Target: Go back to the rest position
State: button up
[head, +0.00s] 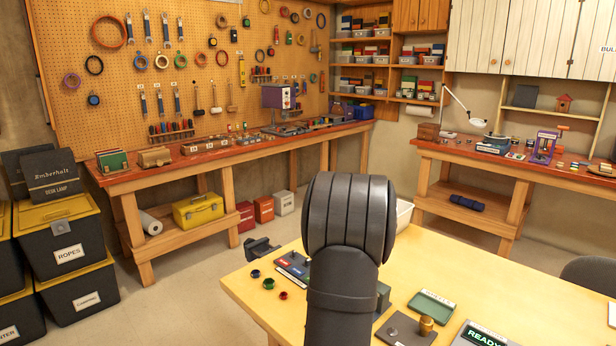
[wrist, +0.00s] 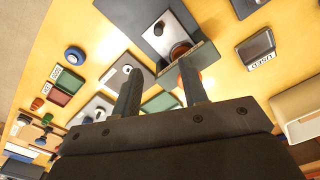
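My gripper (wrist: 160,65) shows in the wrist view with its two dark fingers apart and nothing held between them. It is above the yellow table (head: 530,285). In the head view my dark arm stands in the middle of the picture, and the gripper is hidden behind it. A dark plate (head: 398,335) with an orange-brown knob (head: 426,325) lies on the table. I cannot tell the gripper's height above these things.
A green tray (head: 432,304) and a "READY" display (head: 484,336) are on the table's near side. Blue (head: 255,273), green (head: 268,283) and red (head: 283,295) small round pieces lie at left. A pale bin (head: 404,213) is behind my arm. The table's right part is mostly clear.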

notch_tip(320, 180, down, 15)
jog(key=shift+r, duration=0.1)
jog(key=s+a, duration=0.7)
jog(key=shift+s+a+f, duration=0.3)
jog(key=shift+a, duration=0.1)
notch_tip(320, 180, up, 17)
jog(key=w+d+m, duration=0.1)
jog(key=m, duration=0.3)
jog(key=shift+w+d+m, duration=0.25)
jog(key=shift+m, duration=0.15)
jog(key=shift+r, duration=0.1)
